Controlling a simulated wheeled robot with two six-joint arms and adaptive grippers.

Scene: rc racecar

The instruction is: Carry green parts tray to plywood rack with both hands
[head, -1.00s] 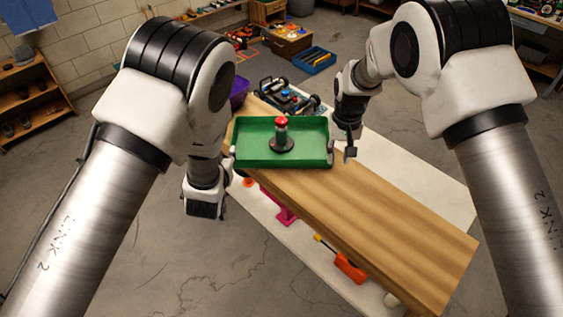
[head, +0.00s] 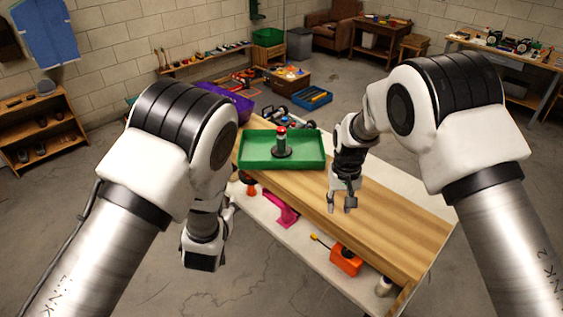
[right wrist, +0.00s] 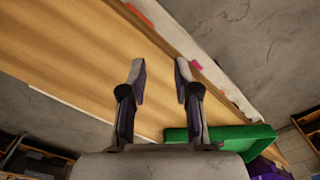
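The green parts tray (head: 308,149) sits level on the far end of the wooden bench top. A dark post with a red top (head: 282,142) stands in it. My right gripper (head: 343,205) is above the bench, to the right of and nearer than the tray, not touching it. In the right wrist view its fingers (right wrist: 158,82) are apart with nothing between them, and the tray (right wrist: 235,137) shows behind them. My left gripper (head: 226,212) is beside the bench's left edge, below and left of the tray; its fingers are mostly hidden by the wrist.
The wooden bench (head: 400,232) has a white lower shelf holding a magenta item (head: 281,208) and an orange item (head: 346,260). A purple bin (head: 230,101) is behind the tray. A wooden shelf unit (head: 40,125) stands at the left wall. Floor left of the bench is clear.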

